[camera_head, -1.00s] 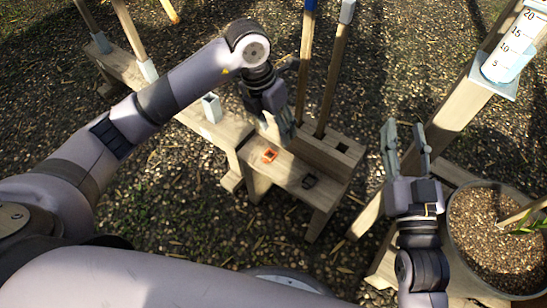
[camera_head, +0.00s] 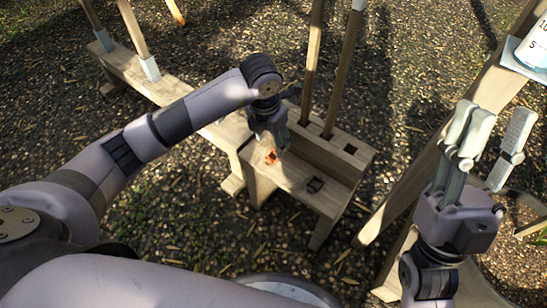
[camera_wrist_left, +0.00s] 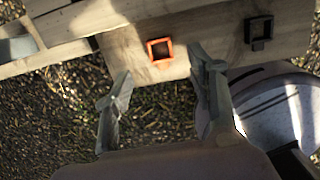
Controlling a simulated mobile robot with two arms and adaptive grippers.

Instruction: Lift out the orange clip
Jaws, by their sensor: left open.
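The orange clip (camera_head: 271,157) is a small square frame on the wooden bench's lower step. It also shows in the left wrist view (camera_wrist_left: 160,49), where its top is open and nothing stands in it. My left gripper (camera_head: 271,143) is over the bench at the clip and partly covers it in the head view. In the left wrist view my left gripper (camera_wrist_left: 159,61) is open, with one finger on each side of the clip's line and nothing between them. My right gripper (camera_head: 498,120) is open and empty, raised at the right.
A black clip (camera_head: 315,184) sits right of the orange one; it also shows in the wrist view (camera_wrist_left: 259,31). Two posts (camera_head: 341,85) stand in the bench's upper step (camera_head: 325,150). A sloping wooden stand (camera_head: 497,85) rises at the right.

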